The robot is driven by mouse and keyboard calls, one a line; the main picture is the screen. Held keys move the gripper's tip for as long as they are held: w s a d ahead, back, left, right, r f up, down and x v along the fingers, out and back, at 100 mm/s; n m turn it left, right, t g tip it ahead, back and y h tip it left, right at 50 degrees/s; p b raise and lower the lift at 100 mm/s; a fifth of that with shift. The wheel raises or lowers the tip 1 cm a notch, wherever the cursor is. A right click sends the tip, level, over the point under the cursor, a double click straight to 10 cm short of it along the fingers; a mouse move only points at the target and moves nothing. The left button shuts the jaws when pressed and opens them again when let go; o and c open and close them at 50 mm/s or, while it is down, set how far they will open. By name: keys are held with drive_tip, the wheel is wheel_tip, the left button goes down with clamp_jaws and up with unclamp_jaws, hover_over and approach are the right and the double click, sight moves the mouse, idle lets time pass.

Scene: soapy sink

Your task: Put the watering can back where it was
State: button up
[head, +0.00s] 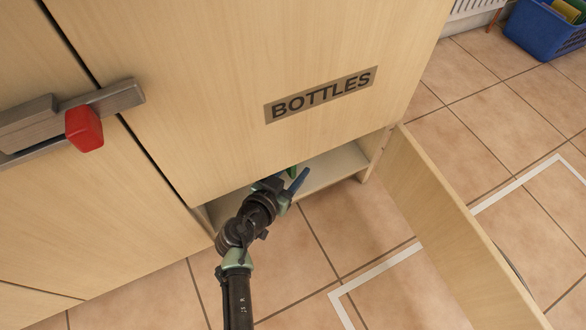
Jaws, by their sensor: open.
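My gripper (289,180) reaches into the low opening of the wooden cabinet (335,170), under the panel marked BOTTLES. One blue finger shows clearly; the other is mostly hidden. The gripper is open. A small green patch (292,171) shows right beside the fingers, partly hidden by the gripper and the panel edge. I cannot tell whether it is the watering can or whether the fingers touch it. No whole watering can is visible.
An open wooden door (440,220) stands out at the right of the opening. A red-tipped metal latch (84,128) is on the left. White lines (375,270) mark the tiled floor. A blue crate (545,30) is at the far top right.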

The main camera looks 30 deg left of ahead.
drive_tip(key=shift+r, duration=0.1)
drive_tip(key=p+v, duration=0.6)
drive_tip(key=v, duration=0.6)
drive_tip(key=shift+p, duration=0.35)
